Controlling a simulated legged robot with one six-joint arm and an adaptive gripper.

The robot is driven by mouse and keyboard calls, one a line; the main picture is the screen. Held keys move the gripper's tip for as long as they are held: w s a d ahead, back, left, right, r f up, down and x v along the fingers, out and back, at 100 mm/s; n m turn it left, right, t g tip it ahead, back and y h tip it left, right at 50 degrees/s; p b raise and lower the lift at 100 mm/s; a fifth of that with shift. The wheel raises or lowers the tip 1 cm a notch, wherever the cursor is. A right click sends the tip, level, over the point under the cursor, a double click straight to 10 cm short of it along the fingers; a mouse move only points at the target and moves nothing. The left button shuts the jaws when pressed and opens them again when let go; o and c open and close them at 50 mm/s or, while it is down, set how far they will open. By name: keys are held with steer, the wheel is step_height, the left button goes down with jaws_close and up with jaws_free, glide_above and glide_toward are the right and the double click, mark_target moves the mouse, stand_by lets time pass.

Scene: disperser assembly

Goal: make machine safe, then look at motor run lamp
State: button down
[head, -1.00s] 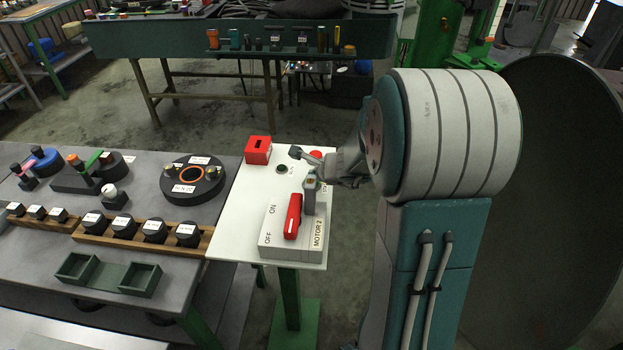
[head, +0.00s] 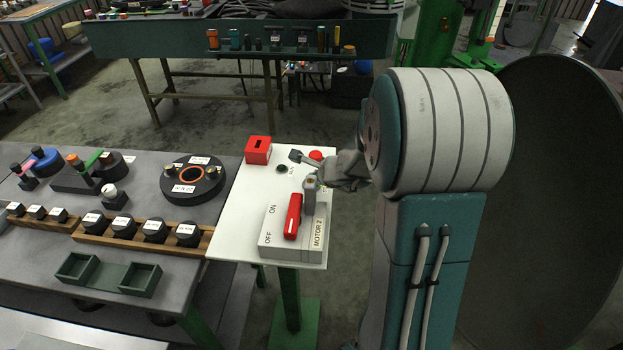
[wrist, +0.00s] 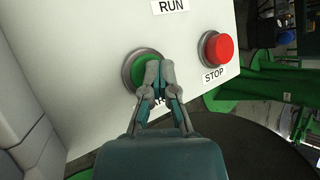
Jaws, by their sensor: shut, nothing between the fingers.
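The motor run lamp (head: 282,168) is a small round dark green lamp on the white panel and looks unlit. Its RUN label (wrist: 171,5) shows at the top of the wrist view. My gripper (wrist: 159,66) is shut and empty, its fingertips over the right part of a green button (wrist: 144,64). I cannot tell whether they touch it. In the head view my gripper (head: 309,200) hides this button. The red STOP button (wrist: 218,47) is beside it and also shows in the head view (head: 316,155). The MOTOR 2 switch box (head: 283,246) carries a red handle (head: 293,216); I cannot tell its set position.
A red slotted box (head: 258,150) stands at the panel's far left corner. The grey workbench (head: 150,190) to the left holds dark knobs, a round black fixture (head: 193,182) and a green tray (head: 108,275). Bare floor lies behind the panel.

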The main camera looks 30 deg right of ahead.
stand_by(0.3)
steer(key=shift+r, duration=1.25)
steer(key=shift+r, duration=2.5)
steer(key=s+a+r+n+g+y, duration=0.1)
steer(key=s+a+r+n, duration=0.4)
steer(key=a+n, duration=0.35)
steer(key=s+a+r+n+g+h, duration=0.1)
steer(key=s+a+n, duration=0.2)
steer(key=s+n, duration=0.5)
steer(key=s+a+r+n+g+h, duration=0.1)
steer(key=s+a+n, duration=0.2)
steer(key=s+n, duration=0.6)
steer(key=s, duration=0.3)
steer(key=shift+r+g, duration=0.3)
steer(key=shift+r, duration=0.05)
